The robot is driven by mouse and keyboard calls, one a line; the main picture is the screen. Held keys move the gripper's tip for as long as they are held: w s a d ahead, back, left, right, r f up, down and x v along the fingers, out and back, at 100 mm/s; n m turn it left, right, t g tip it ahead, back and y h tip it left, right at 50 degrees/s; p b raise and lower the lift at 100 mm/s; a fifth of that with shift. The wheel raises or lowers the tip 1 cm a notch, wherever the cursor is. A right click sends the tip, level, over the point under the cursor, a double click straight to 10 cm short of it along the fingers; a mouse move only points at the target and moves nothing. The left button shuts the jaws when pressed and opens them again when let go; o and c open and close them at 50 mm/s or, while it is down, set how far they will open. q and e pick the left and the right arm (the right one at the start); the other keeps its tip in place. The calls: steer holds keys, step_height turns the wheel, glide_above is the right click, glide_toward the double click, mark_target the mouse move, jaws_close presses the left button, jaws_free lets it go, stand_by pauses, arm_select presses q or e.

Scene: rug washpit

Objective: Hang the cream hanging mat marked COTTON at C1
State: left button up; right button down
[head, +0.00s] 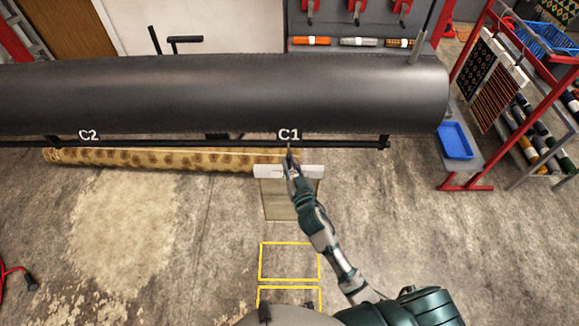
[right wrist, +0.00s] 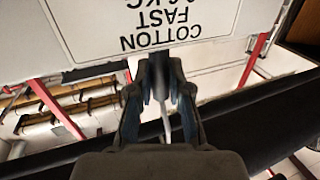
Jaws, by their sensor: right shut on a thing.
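The cream hanging mat (head: 276,205) hangs below my right gripper in the head view, with a white header (head: 265,172) across its top. My right gripper (head: 290,155) is shut on the mat at this header, just below the C1 label (head: 289,134) on the rail (head: 350,146). In the right wrist view a white panel (right wrist: 90,28) reads COTTON FAST upside down, at the fingertips of the gripper (right wrist: 163,62). Whether the mat touches the rail or a hook at C1 cannot be told. My left gripper is not in view.
A large dark roller (head: 220,92) runs above the rail. C2 (head: 88,134) marks its left part. A red rack (head: 465,187) and a blue tray (head: 455,140) stand at right. Yellow outlines (head: 289,244) mark the floor.

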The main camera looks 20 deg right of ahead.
mark_target(290, 172)
stand_by(0.4)
steer(key=shift+f+b, duration=1.6)
steer(key=shift+f, duration=0.45)
steer(key=c, duration=1)
jaws_free()
steer(key=shift+s+f, duration=0.1)
